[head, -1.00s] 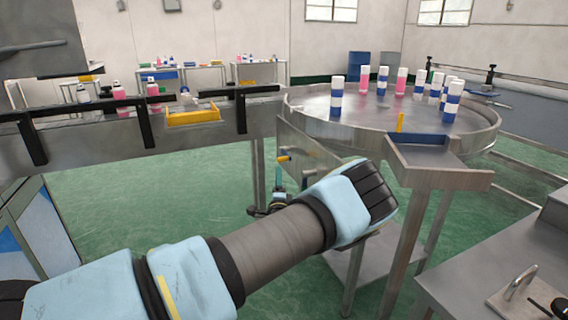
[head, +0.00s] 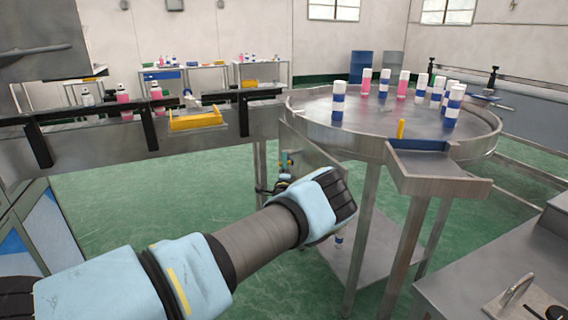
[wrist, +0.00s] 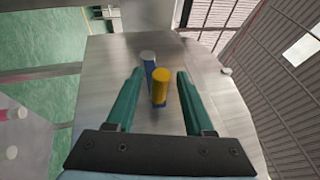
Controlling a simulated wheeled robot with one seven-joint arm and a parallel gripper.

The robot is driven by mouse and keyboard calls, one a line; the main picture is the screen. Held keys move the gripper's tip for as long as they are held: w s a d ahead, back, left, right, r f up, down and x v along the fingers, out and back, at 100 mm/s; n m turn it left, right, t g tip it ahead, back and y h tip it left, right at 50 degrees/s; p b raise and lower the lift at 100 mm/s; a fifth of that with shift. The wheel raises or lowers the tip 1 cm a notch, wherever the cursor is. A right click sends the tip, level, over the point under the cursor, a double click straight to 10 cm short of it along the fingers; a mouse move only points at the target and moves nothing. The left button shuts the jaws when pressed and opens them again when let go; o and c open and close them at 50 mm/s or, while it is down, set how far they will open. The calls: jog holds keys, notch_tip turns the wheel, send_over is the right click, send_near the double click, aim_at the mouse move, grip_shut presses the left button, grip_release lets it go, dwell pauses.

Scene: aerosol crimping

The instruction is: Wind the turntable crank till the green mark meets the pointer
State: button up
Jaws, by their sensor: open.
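The turntable (head: 350,147) is a round steel table at the right with a raised rim. An upright yellow peg (head: 401,128), which looks like the pointer, stands at its near edge above a blue strip. I cannot make out a green mark. In the wrist view the crank has a blue arm (wrist: 150,70) and a yellow handle (wrist: 160,88), in front of a steel panel. My gripper (wrist: 159,75) is open, its two green fingers on either side of the handle with gaps visible. In the head view my forearm largely hides the gripper.
Several blue-and-white cans (head: 338,103) and pink ones (head: 403,84) stand on the turntable. A conveyor (head: 90,140) with a yellow bracket (head: 195,118) runs at the left. A steel bench (head: 470,260) is at the right. Green floor lies open between.

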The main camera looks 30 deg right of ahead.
grip_shut()
dwell(0.4)
dwell(1.0)
